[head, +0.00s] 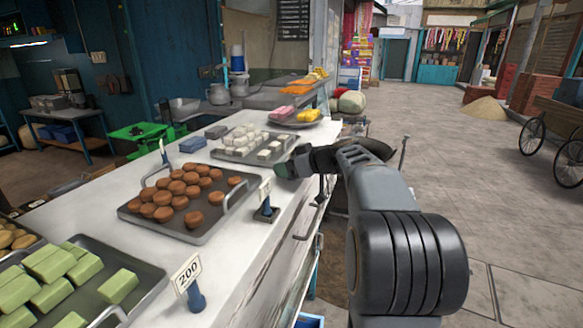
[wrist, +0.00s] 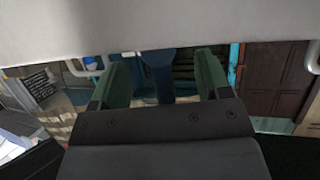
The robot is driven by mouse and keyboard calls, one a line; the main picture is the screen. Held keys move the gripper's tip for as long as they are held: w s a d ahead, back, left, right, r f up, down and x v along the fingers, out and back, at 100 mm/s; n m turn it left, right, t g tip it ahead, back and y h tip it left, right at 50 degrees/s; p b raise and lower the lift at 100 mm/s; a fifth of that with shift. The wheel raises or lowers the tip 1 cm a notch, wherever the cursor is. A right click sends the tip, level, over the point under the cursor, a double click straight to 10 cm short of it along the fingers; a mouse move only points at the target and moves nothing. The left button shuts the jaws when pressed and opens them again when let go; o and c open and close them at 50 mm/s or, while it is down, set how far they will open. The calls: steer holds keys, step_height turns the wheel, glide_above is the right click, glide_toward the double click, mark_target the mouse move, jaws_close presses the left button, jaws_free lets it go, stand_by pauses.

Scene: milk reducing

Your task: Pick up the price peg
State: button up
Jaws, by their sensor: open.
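A price peg with a small pale card and dark blue base (head: 266,213) stands on the white counter, right of the tray of brown sweets. Another price peg (head: 194,296), its card reading 200, stands nearer the front. My gripper (head: 285,170) is low over the counter's right edge, just behind the first peg. In the wrist view its two green fingers are apart, and a dark blue post (wrist: 158,70) shows between them with a gap on each side. I cannot tell whether it touches a finger or which peg it is.
A tray of brown sweets (head: 128,207) lies left of my gripper, with a tray of white sweets (head: 221,156) behind it. A tray of green sweets (head: 152,278) is at the front left. The paved street (head: 450,135) is open at right.

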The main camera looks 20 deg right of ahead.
steer(key=shift+w+a, duration=0.1)
steer(key=shift+w, duration=0.05)
steer(key=shift+c, duration=0.4)
steer(key=c, duration=0.8)
steer(key=shift+r, duration=0.1)
